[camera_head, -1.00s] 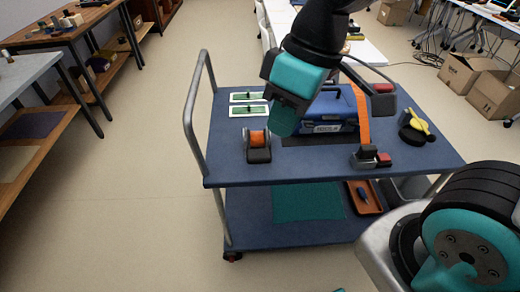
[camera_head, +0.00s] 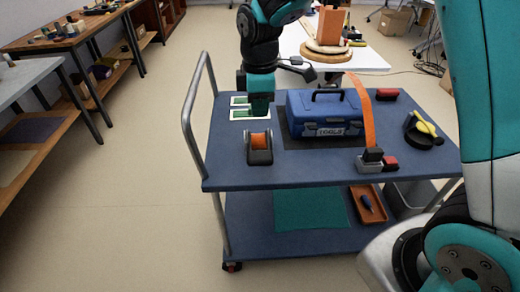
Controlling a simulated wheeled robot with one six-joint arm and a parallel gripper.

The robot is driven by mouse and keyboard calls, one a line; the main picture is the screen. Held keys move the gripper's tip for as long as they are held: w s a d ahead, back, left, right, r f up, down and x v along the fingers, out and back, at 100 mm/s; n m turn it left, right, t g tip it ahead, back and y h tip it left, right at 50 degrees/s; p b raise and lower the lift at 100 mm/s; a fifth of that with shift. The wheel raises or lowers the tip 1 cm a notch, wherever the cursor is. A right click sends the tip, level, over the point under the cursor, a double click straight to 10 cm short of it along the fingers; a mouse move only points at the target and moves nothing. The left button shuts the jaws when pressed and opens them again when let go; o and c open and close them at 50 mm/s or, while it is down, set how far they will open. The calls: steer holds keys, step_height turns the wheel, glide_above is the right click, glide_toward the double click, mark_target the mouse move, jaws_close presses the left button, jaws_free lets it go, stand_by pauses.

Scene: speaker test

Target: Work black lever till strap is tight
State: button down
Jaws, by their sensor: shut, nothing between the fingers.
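An orange strap (camera_head: 369,115) stands in a raised, bowed arc at the right side of the blue toolbox (camera_head: 325,120). Its lower end reaches a grey block with a black top piece (camera_head: 372,155), perhaps the black lever; I cannot tell for sure. A dark device with an orange roll (camera_head: 259,147) sits at the left front of the toolbox. My gripper (camera_head: 260,108) points down behind that device, over the white-framed green cards, left of the toolbox. It is shut and empty, apart from the strap and the grey block.
All this stands on a blue two-deck cart (camera_head: 305,172) with a grey handle (camera_head: 192,115) at left. Red blocks (camera_head: 387,95) and a black holder with a yellow item (camera_head: 424,130) are at right. A teal mat and orange tray (camera_head: 368,204) lie below.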

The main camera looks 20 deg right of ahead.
mark_target(260, 157)
step_height(260, 157, down, 13)
steer(key=shift+f, duration=0.2)
stand_by(0.4)
